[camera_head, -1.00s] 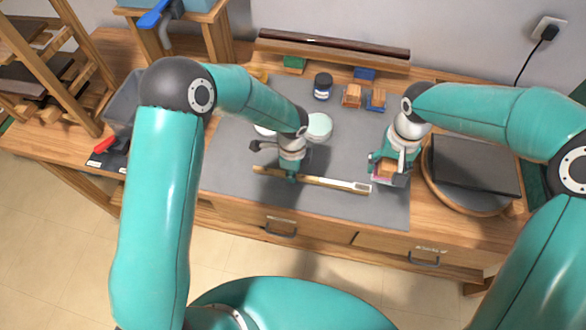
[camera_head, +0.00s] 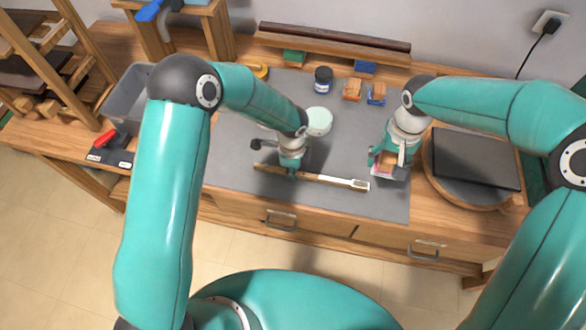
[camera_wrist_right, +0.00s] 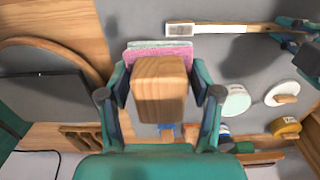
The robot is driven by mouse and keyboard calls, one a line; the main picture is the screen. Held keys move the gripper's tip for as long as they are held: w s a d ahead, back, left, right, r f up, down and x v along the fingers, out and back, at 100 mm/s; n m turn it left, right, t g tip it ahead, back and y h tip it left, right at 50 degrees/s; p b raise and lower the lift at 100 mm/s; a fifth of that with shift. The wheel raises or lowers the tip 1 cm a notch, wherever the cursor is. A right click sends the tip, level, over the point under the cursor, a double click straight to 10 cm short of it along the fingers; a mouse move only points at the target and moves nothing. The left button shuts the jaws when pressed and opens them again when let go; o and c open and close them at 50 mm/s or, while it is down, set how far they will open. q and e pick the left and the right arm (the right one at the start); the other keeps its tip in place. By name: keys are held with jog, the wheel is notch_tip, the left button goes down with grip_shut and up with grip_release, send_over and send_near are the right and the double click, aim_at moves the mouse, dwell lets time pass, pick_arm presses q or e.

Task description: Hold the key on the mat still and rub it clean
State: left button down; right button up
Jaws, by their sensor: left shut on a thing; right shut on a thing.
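The key (camera_head: 330,181) is a long wooden stick with a white end, lying flat on the grey mat (camera_head: 240,165). It also shows in the right wrist view (camera_wrist_right: 222,28). My left gripper (camera_head: 291,174) is shut on the key near its middle, on the wooden part; its fingertips are partly hidden. My right gripper (camera_head: 385,168) is shut on a wooden block (camera_wrist_right: 160,90) with a pink and pale green layered pad (camera_wrist_right: 158,52) on its far side.
A pale green round container (camera_head: 318,121), a dark jar (camera_head: 323,80) and small wooden-topped blocks (camera_head: 352,89) stand behind the key. A black slab on a round board (camera_head: 475,160) is at the right. A grey bin (camera_head: 125,97) is at the left. The mat's front is clear.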

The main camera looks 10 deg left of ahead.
dwell(0.8)
send_near(361, 185)
jog(key=shift+a+f, duration=1.3)
jog(key=shift+a, duration=0.05)
jog(key=shift+f, duration=1.9)
jog(key=shift+f, duration=0.65)
jog(key=shift+d, duration=0.15)
jog(key=shift+d+r, duration=0.1)
jog(key=shift+d, duration=2.3)
